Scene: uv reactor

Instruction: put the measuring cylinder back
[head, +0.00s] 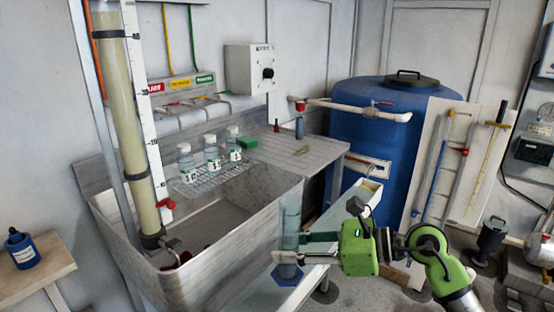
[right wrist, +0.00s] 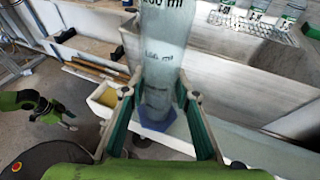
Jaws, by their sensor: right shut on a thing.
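The measuring cylinder (head: 291,222) is clear, upright and has a blue hexagonal base (head: 287,276). My right gripper (head: 290,247) is shut on its lower part. In the right wrist view the cylinder (right wrist: 160,50), with dark ml marks, stands between the two fingers (right wrist: 160,100), its blue base (right wrist: 152,118) below them. In the head view it is in front of the sink's right front corner, over a pale narrow ledge (head: 262,292). I cannot tell whether the base touches the ledge.
A stone sink (head: 225,235) fills the middle, with a wire rack holding three bottles (head: 211,155) behind it. A tall column (head: 122,110) stands at the left. A pale trough (head: 366,192) lies behind my right gripper, before the blue tank (head: 360,145). The drainboard (head: 312,150) is partly clear.

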